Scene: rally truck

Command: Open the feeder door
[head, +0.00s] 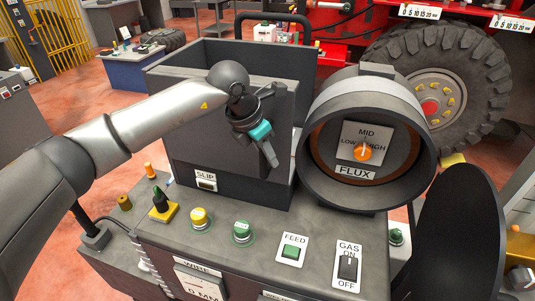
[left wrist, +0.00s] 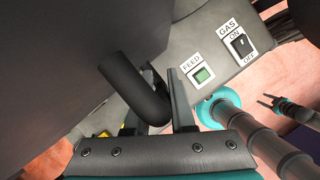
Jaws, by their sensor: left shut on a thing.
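The feeder door looks to be the dark grey front panel (head: 195,125) of the open-topped box on the machine; I cannot tell whether it stands ajar. My left gripper (head: 270,160) is in front of this panel, pointing down. In the left wrist view a thick black curved handle (left wrist: 135,88) passes between the left fingers (left wrist: 158,108), which are shut on it. The handle is hidden behind the gripper in the head view. My right gripper (left wrist: 266,101) shows small at the right of the left wrist view, its fingers apart and empty; it is not visible in the head view.
The machine top carries a FEED button (head: 291,251), a GAS switch (head: 348,266), and green and yellow knobs. A round drum with a FLUX dial (head: 363,152) stands right of the box. A black disc (head: 460,235) is at the lower right. A truck wheel (head: 435,85) is behind.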

